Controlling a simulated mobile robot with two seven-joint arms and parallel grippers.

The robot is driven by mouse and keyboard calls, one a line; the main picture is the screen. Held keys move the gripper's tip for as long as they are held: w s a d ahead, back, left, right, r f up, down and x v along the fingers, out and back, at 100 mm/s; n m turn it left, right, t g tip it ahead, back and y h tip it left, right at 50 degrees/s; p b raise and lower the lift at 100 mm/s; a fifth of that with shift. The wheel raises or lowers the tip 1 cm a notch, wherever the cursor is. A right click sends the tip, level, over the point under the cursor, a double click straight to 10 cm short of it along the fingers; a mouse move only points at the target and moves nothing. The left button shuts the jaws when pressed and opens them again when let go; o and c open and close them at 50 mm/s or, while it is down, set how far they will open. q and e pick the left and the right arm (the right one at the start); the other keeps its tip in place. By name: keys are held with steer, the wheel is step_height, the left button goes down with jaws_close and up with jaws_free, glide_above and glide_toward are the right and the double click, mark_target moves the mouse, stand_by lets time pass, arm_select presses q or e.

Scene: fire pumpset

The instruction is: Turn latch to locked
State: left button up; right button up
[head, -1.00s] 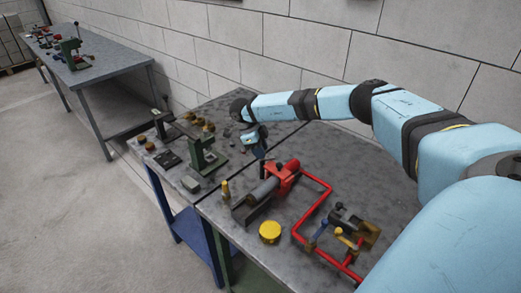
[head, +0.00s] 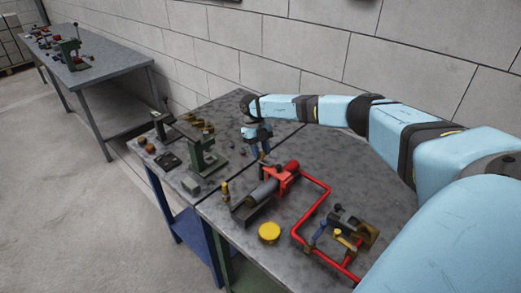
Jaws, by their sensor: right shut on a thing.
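My right gripper (head: 263,154) points down at the back of the near table, just behind the red housing (head: 286,174) of the pump. It is shut on a small part there, which I take to be the latch; the jaws mostly hide it, and its angle is too small to read. My left gripper is not in view.
A red pipe (head: 318,207) runs from the red housing to a valve assembly (head: 343,229) at the front right. A grey cylinder (head: 262,192) and a yellow cap (head: 269,233) are nearer. A green press (head: 205,157) stands left. A second table (head: 97,75) is far left.

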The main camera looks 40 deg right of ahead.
steer(key=shift+d+m, duration=0.1)
steer(key=shift+m, duration=0.6)
steer(key=o, duration=0.9)
steer(key=shift+d+b+v, duration=0.2)
steer(key=shift+b+v, duration=1.15)
steer(key=shift+v, duration=5.6)
steer(key=shift+s, duration=0.1)
